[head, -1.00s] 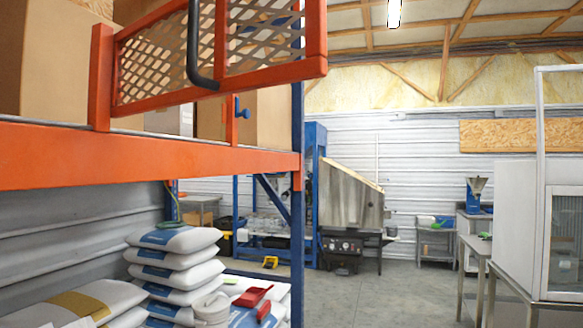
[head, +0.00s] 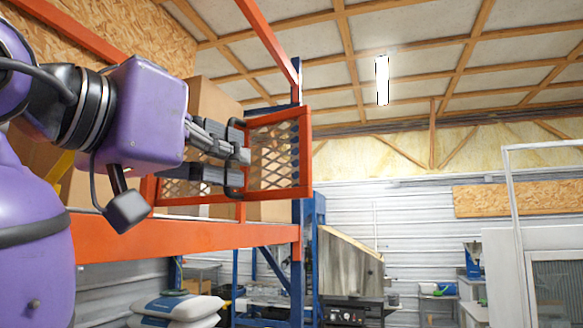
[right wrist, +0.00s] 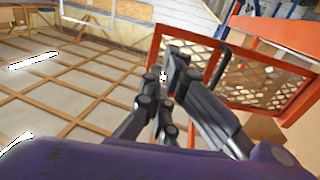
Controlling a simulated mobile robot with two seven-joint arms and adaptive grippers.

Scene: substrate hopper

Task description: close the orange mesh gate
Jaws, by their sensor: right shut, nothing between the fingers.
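The orange mesh gate (head: 275,195) is at the end of the orange shelf beam, in front of the blue upright, in the head view. It has a black bar handle (head: 236,186). My right gripper (head: 245,156) is shut and empty, its fingertips at the handle and overlapping the mesh. The right wrist view shows the gate (right wrist: 190,37) and its handle (right wrist: 219,68) just beyond the fingers (right wrist: 172,78). I cannot tell whether the fingers touch the handle. My gripper and arm hide part of the gate's left side. My left gripper is not in view.
The orange shelf beam (head: 180,236) runs below the gate, and the blue upright (head: 297,270) stands behind its right end. A cardboard box (head: 212,100) is on the shelf behind the gate. White sacks (head: 178,306) lie below. Space right of the gate is open.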

